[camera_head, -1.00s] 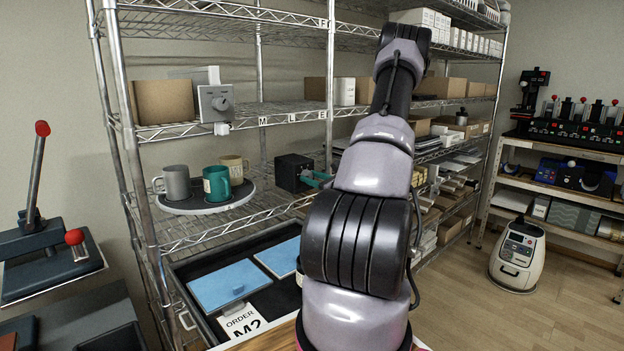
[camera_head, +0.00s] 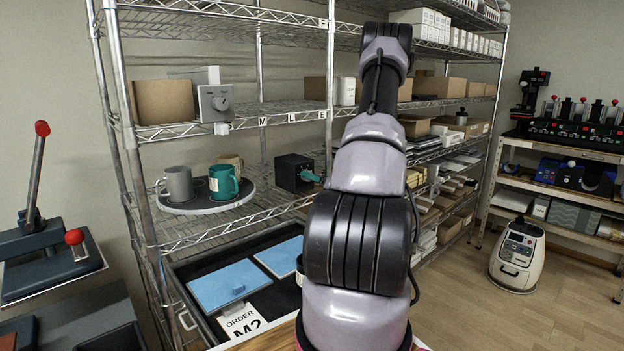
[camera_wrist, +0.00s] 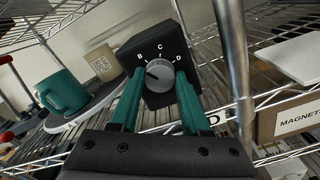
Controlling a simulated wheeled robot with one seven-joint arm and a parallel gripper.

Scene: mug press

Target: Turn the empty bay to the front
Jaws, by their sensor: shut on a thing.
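A round grey turntable (camera_head: 206,208) sits on the middle wire shelf. It carries a grey mug (camera_head: 176,183) at left, a teal mug (camera_head: 222,182) at right front and a cream mug (camera_head: 231,163) behind. A black control box (camera_head: 292,172) stands to its right. In the wrist view the box (camera_wrist: 147,45) has a grey knob (camera_wrist: 160,76) with marks B, C and D. My gripper (camera_wrist: 160,73) has its teal fingers shut on the knob. The knob's exact pointing is hard to read. The teal mug (camera_wrist: 63,90) and cream mug (camera_wrist: 103,64) also show there.
A shelf post (camera_wrist: 234,60) stands close to the right of my gripper. Blue panels (camera_head: 230,283) lie in a dark tray below.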

